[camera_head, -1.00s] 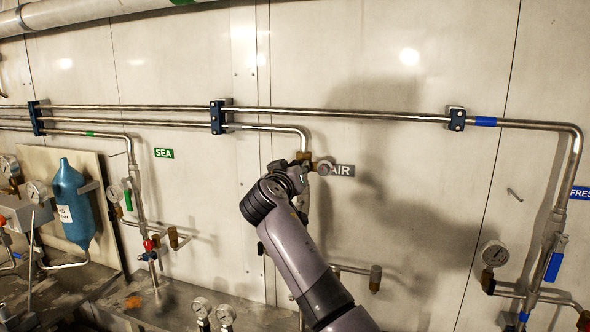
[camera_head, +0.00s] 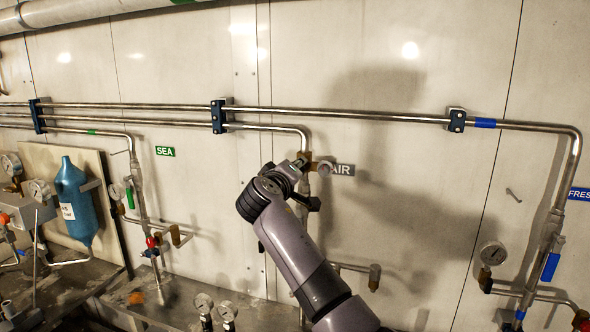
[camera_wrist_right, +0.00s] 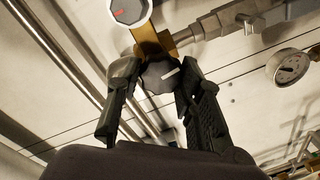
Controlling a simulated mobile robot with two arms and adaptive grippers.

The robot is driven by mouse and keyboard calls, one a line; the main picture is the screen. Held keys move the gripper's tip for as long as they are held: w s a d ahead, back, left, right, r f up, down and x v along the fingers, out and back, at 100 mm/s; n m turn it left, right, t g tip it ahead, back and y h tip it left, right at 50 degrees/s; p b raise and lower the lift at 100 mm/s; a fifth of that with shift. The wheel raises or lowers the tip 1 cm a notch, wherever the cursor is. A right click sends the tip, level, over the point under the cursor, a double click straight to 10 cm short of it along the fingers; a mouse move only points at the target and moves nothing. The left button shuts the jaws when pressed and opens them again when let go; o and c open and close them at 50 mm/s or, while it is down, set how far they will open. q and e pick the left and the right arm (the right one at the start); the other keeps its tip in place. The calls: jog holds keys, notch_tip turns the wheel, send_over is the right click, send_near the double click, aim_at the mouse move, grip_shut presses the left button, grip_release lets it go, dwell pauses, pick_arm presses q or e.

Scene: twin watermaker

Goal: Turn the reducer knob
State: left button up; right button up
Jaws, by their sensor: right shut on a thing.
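The reducer is a brass body on the pipe beside the AIR label (camera_head: 341,169); its brass part (camera_wrist_right: 149,40) shows in the right wrist view. Its dark knob (camera_wrist_right: 158,78) has a white line mark and sits between the fingers of my right gripper (camera_wrist_right: 160,100). The right gripper is shut on the knob, one finger on each side. In the head view, my right gripper (camera_head: 297,167) reaches up to the reducer, and the knob is hidden behind it. A small gauge with a red mark (camera_wrist_right: 128,10) sits at the brass body. My left gripper is not in view.
Steel pipes (camera_head: 370,115) run along the pale wall above the arm. A round gauge (camera_head: 493,254) and a blue-handled valve (camera_head: 551,266) are at the right. A blue bottle (camera_head: 75,205) stands at the left.

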dwell(0.4)
jog(key=o, duration=1.2)
jog(key=shift+a, duration=0.1)
jog(key=shift+c, duration=0.2)
